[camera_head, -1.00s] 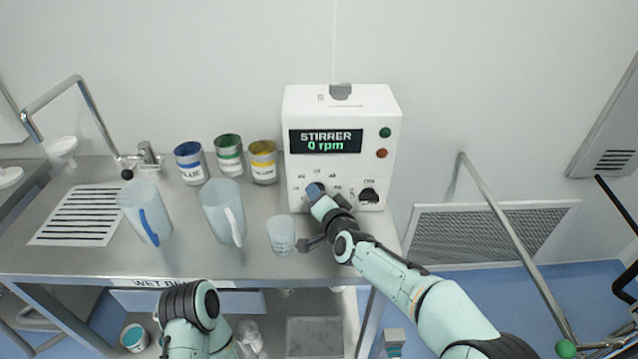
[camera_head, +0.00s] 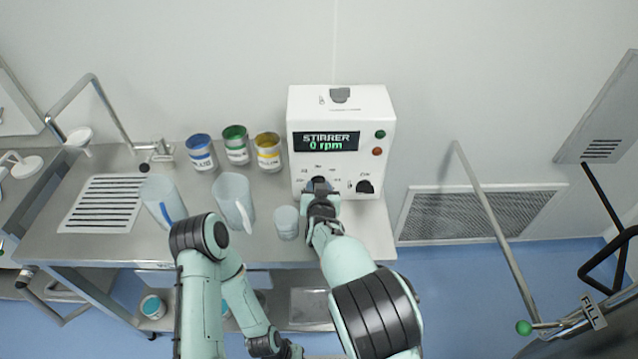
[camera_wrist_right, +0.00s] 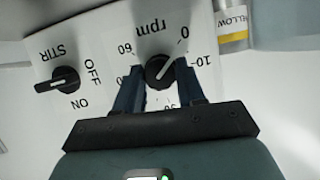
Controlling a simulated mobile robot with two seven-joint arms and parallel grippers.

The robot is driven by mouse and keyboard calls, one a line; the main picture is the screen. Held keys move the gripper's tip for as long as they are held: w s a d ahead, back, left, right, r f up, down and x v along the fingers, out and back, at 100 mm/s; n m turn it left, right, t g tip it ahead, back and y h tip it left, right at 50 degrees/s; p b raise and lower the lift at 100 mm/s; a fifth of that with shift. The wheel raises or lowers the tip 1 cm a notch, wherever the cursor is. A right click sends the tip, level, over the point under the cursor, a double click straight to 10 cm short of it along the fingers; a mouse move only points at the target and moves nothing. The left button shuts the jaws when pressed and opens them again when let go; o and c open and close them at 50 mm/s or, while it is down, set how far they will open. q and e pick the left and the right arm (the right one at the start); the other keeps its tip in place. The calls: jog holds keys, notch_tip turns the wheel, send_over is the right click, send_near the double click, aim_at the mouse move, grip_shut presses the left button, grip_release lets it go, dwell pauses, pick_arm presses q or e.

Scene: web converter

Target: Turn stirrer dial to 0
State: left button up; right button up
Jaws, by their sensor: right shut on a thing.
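The white stirrer box (camera_head: 340,108) stands on the steel bench, and its display (camera_head: 326,141) reads "STIRRER 0 rpm". My right gripper (camera_head: 319,186) is at the lower front of the box and hides most of the speed dial. In the right wrist view the black dial (camera_wrist_right: 160,72) sits between the two blue fingers of my right gripper (camera_wrist_right: 160,80), which are shut on its sides. Its white pointer line points toward the printed 0. My left gripper (camera_head: 288,350) is low at the bottom edge, away from the box; its jaws are unclear.
Blue (camera_head: 200,153), green (camera_head: 236,146) and yellow (camera_head: 268,153) labelled cans, two jugs (camera_head: 235,200) and a cup (camera_head: 287,222) stand left of the box.

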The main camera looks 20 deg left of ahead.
pick_arm(q)
jog(key=shift+w+r, duration=0.5)
jog(key=shift+w, duration=0.05)
pick_arm(e)
jog(key=shift+r+n, duration=0.1)
jog(key=shift+n, duration=0.2)
jog(key=o, duration=1)
pick_arm(q)
jog(key=shift+s+f, duration=0.1)
pick_arm(e)
jog(key=shift+o, duration=0.2)
jog(key=shift+s, duration=0.1)
pick_arm(q)
jog(key=shift+s+f+b, duration=0.8)
jog(key=shift+s+f, duration=0.5)
jog(key=shift+s, duration=0.15)
pick_arm(e)
jog(key=v, duration=1.3)
jog(key=shift+s+a, duration=0.15)
jog(key=shift+a, duration=0.05)
